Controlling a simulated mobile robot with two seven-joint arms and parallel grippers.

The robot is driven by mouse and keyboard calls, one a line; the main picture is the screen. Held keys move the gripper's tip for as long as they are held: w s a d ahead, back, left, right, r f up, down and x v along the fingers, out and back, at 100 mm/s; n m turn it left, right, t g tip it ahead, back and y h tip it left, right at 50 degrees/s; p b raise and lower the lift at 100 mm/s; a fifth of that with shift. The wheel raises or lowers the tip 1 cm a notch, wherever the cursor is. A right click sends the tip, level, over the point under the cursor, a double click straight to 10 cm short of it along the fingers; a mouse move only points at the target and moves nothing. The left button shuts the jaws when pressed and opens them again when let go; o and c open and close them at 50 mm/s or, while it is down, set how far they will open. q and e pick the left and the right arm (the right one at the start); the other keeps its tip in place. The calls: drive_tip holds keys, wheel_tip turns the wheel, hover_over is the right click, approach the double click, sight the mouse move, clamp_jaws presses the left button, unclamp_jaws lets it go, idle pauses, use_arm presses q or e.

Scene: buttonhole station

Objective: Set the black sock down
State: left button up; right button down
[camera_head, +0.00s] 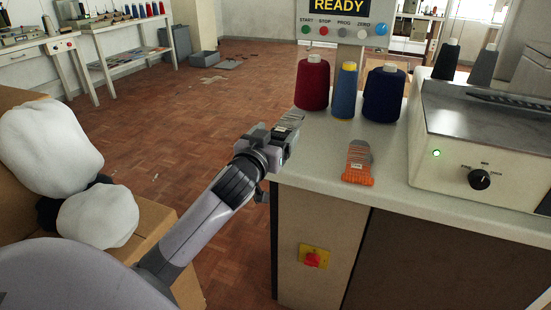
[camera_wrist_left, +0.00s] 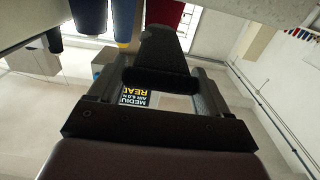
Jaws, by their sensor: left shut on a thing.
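My left gripper (camera_head: 281,136) is shut on the black sock (camera_wrist_left: 165,48), which shows as a dark, flat shape between the fingers in the left wrist view. In the head view, the gripper is at the left edge of the worktop (camera_head: 325,172), and the sock's dark grey end (camera_head: 291,120) pokes out beyond the fingers. I cannot tell whether the sock touches the worktop. My right gripper is not in view.
An orange sock with a grey end (camera_head: 359,162) lies on the worktop. Behind it stand red (camera_head: 312,84), blue (camera_head: 346,92) and navy (camera_head: 384,94) thread cones. A cream machine (camera_head: 475,165) stands at right. Bare worktop lies between the gripper and the orange sock.

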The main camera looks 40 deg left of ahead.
use_arm(q)
wheel_tip(320, 180, down, 5)
drive_tip(key=shift+r+b, duration=0.1)
drive_tip(key=shift+b, duration=0.7)
drive_tip(key=shift+f, duration=0.25)
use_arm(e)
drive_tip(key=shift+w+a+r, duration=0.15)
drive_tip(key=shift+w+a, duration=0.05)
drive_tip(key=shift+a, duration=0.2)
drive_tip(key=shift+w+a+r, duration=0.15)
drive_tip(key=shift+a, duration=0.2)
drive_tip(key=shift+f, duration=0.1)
use_arm(q)
drive_tip(key=o, duration=1)
drive_tip(key=shift+f, duration=0.15)
drive_tip(key=shift+c, duration=0.2)
